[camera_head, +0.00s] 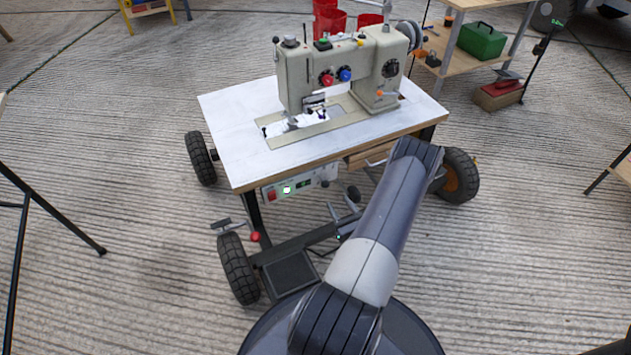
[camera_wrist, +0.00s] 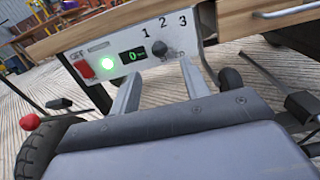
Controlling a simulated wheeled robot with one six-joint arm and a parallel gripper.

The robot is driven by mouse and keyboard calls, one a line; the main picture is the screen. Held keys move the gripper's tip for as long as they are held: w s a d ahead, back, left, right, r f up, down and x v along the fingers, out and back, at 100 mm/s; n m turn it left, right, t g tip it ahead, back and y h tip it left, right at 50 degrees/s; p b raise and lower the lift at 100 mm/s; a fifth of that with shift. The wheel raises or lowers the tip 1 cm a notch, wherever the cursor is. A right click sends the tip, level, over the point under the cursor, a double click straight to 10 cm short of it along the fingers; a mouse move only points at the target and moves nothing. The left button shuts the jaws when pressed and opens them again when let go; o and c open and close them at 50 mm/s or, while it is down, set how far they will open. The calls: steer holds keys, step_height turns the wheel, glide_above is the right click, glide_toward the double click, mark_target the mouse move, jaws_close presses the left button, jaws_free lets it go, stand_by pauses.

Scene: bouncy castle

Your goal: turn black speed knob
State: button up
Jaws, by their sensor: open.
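The black speed knob (camera_wrist: 159,47) sits on the light grey control panel (camera_wrist: 120,68) under the front edge of the sewing table. The numbers 1, 2 and 3 are printed above it. My gripper (camera_wrist: 160,70) is open, with its two fingers pointing toward the panel. The knob appears between and just beyond the fingertips in the wrist view; I see no contact. The panel also shows in the head view (camera_head: 284,196). My gripper cannot be made out clearly in the head view.
The sewing machine (camera_head: 345,72) stands on the white tabletop (camera_head: 232,110). Pedals and a black wheel (camera_head: 239,268) are below.

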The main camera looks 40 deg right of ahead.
mark_target(325, 184)
steer(key=b+x, duration=0.2)
steer(key=x, duration=0.8)
steer(key=shift+w, duration=0.2)
steer(key=c, duration=0.9)
